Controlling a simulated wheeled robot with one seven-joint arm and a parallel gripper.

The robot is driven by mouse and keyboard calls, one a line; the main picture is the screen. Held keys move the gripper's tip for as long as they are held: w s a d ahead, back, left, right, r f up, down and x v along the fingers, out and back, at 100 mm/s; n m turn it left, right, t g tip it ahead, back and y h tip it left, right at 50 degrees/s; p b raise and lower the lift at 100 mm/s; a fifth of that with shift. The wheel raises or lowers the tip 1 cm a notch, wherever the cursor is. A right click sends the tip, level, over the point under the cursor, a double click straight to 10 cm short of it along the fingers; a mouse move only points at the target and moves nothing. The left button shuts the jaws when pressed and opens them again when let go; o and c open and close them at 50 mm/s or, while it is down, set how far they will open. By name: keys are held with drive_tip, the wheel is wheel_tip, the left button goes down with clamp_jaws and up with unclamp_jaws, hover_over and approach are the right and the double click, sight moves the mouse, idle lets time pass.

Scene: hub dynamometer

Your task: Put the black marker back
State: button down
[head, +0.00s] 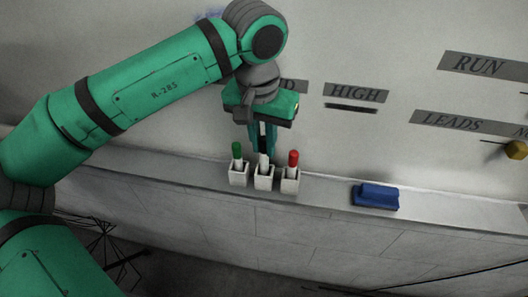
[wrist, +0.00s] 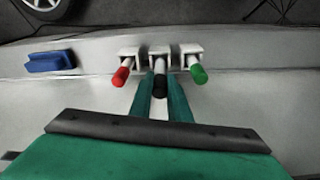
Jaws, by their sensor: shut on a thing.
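The black marker (wrist: 160,84) has a white body and a black cap. My gripper (head: 263,147) is shut on it, with a green finger on each side of the cap; the gripper also shows in the wrist view (wrist: 161,90). In the head view the marker's white body (head: 264,161) points down at the middle white holder (head: 263,180), and its lower end appears to be inside that holder. The middle holder also shows in the wrist view (wrist: 160,50).
A green-capped marker (head: 237,152) stands in the left holder and a red-capped marker (head: 293,160) in the right holder, both close beside my fingers. A blue eraser (head: 376,196) lies on the ledge (head: 330,190) to the right. The whiteboard with labels rises behind.

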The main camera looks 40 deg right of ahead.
sight(264, 172)
drive_tip(key=shift+f, duration=1.55)
drive_tip(key=c, duration=1.7)
unclamp_jaws()
drive_tip(key=shift+o, duration=0.2)
wheel_tip(264, 172, up, 12)
drive_tip(key=a, duration=0.1)
drive_tip(key=shift+s+a, duration=0.2)
drive_tip(key=shift+s, duration=0.25)
